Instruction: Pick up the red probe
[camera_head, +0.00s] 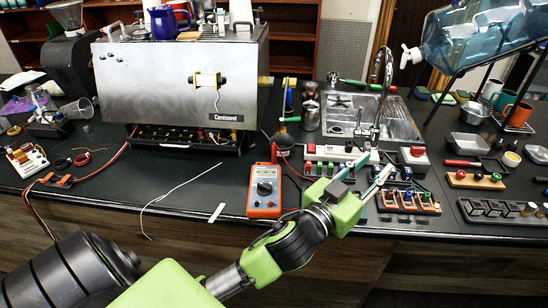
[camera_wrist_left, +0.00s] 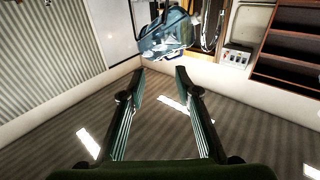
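An orange multimeter (camera_head: 265,190) with a dark dial stands at the front of the black counter. My left gripper (camera_head: 378,166) is to the right of the multimeter, above or in front of the coloured blocks. Its two fingers are spread and empty, as the left wrist view (camera_wrist_left: 160,82) also shows. My right gripper is not in view.
A steel brewer (camera_head: 180,85) stands behind the multimeter. A white wire (camera_head: 180,187) lies to its left. Racks of coloured parts (camera_head: 408,200) and a sink (camera_head: 345,115) are at the right. A blue water jug (camera_head: 475,35) is at the far right. The counter between brewer and front edge is mostly clear.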

